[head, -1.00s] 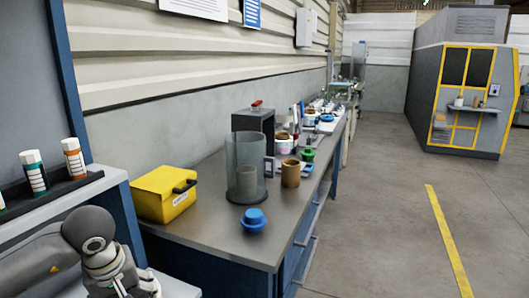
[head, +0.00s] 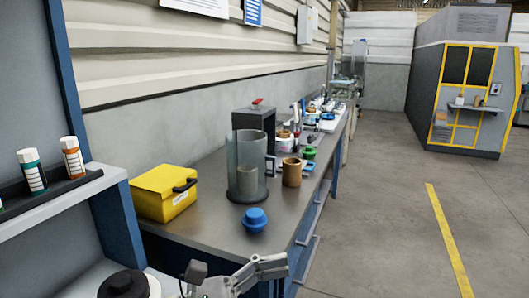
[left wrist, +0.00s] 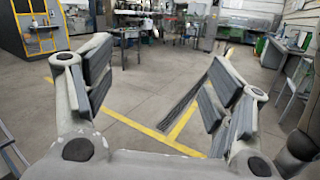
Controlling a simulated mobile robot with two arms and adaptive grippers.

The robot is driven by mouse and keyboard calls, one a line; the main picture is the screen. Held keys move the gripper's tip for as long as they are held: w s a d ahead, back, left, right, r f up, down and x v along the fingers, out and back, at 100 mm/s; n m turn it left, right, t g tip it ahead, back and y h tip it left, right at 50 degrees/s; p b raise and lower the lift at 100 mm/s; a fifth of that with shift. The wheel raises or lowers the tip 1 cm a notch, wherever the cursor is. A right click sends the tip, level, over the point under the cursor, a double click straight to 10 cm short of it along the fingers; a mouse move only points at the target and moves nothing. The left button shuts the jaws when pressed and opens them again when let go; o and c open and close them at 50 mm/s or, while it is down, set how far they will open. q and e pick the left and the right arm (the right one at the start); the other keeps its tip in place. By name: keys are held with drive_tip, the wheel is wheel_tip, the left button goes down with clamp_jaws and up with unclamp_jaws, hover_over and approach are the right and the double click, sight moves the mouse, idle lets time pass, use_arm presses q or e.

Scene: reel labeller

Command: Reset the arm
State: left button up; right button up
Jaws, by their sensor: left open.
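My left gripper (head: 232,272) shows at the bottom edge of the head view, in front of the near end of the workbench. In the left wrist view its two padded fingers (left wrist: 158,90) are spread wide apart with nothing between them. The wrist camera looks out over open floor. The rest of my left arm is mostly below the head view. My right gripper is not in view.
The workbench (head: 225,222) holds a yellow box (head: 163,192), a clear cylinder (head: 247,165), a blue knob-like piece (head: 255,219) and a brown cup (head: 291,173). Bottles (head: 32,171) stand on a shelf at left. Floor (head: 385,220) at right is clear.

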use_arm(q)
drive_tip(key=w+a+n+t+y, duration=0.5)
drive_tip(key=n+t, duration=0.4)
drive_tip(key=n, duration=0.5)
drive_tip(key=w+a+n+t+y, duration=0.45)
drive_tip(key=a+n+t, duration=0.3)
drive_tip(key=n, duration=0.65)
drive_tip(key=s+a+f+n+g+y, duration=0.1)
drive_tip(key=a+f+n+g+y, duration=0.1)
drive_tip(key=a+f+n+y, duration=0.5)
drive_tip(key=s+a+f+n+g+y, duration=0.2)
drive_tip(key=a+f+n+g+y, duration=0.1)
drive_tip(key=f+n, duration=0.7)
drive_tip(key=s+f+n+g, duration=0.7)
drive_tip(key=s+f+g, duration=0.4)
drive_tip(key=s+f, duration=0.85)
wheel_tip(320, 180, down, 24)
drive_tip(key=s+r+g, duration=0.1)
drive_tip(key=s, duration=0.2)
drive_tip(key=s+a+f, duration=0.2)
drive_tip(key=s+f, duration=0.6)
drive_tip(key=s+a+f+g, duration=0.1)
drive_tip(key=s+f, duration=0.7)
drive_tip(key=f, duration=0.1)
drive_tip(key=shift+s+a+m, duration=0.3)
drive_tip(key=shift+s+a, duration=0.05)
drive_tip(key=shift+a, duration=0.05)
